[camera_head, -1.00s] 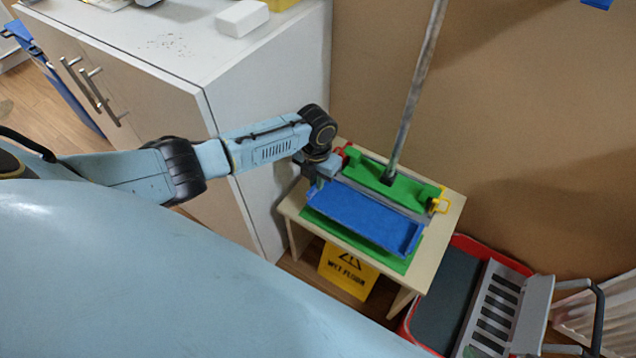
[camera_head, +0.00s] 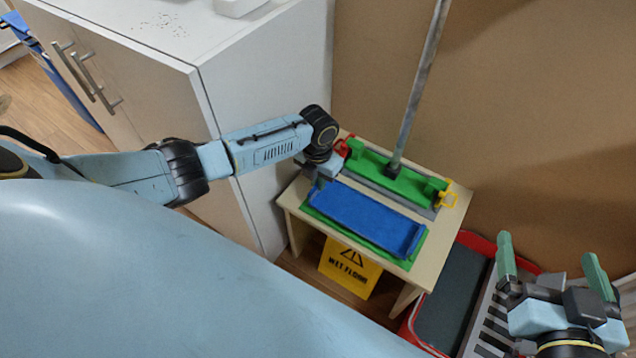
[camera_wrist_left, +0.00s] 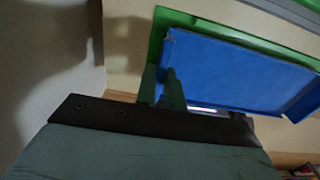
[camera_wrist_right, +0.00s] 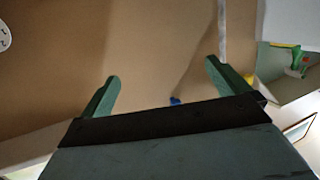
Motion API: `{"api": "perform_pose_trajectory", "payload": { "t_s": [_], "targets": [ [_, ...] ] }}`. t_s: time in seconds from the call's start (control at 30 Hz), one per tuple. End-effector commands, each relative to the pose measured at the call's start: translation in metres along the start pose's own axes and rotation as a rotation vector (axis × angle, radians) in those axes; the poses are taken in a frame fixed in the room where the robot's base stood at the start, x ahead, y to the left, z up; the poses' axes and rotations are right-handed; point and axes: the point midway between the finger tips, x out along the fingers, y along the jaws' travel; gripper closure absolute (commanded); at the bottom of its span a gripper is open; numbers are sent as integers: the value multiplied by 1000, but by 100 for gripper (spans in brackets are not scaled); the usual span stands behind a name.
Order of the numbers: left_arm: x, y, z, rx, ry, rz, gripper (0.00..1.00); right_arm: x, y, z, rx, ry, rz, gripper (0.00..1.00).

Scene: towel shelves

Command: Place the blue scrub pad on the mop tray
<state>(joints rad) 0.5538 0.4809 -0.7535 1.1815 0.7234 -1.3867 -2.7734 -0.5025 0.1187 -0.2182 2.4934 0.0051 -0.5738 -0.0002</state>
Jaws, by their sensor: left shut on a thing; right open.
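The blue scrub pad (camera_head: 366,218) is a flat rectangle with raised ends, over a green sheet (camera_head: 405,263) on the small table. I cannot tell whether it touches the sheet. My left gripper (camera_head: 321,183) is shut on the pad's left end; in the left wrist view its fingers (camera_wrist_left: 165,88) pinch a corner of the pad (camera_wrist_left: 235,72). Behind it, a grey plate with green clamps (camera_head: 402,180) holds the mop pole's foot. I cannot tell which piece is the mop tray. My right gripper (camera_head: 548,252) is open and empty at the lower right; it also shows in its wrist view (camera_wrist_right: 161,68).
The small table (camera_head: 449,222) stands between a white cabinet (camera_head: 245,75) and a brown wall. A metal mop pole (camera_head: 417,90) rises from it. A yellow wet-floor sign (camera_head: 349,268) is under the table. A red bucket with a grey wringer (camera_head: 445,300) stands at right.

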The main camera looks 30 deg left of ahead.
Motion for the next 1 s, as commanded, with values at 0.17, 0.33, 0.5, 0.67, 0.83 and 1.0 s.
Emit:
{"api": "perform_pose_trajectory", "payload": {
  "t_s": [0.17,0.33,0.5,0.67,0.83,1.0],
  "targets": [
    [10,0,0,0,0,0,100,0,-6,-30,5,189,-16,0],
    [12,0,0,0,0,0,100,-2,-9,-44,8,274,-22,0],
    [11,0,0,0,0,0,100,-3,-9,-46,8,282,-23,0],
    [12,0,0,0,0,0,100,-3,-9,-46,8,285,-23,0],
    [14,0,0,0,0,0,100,-4,-10,-51,9,315,-25,0],
    [14,0,0,0,0,0,68,-4,-10,-51,10,317,-26,0]
  ]
}}
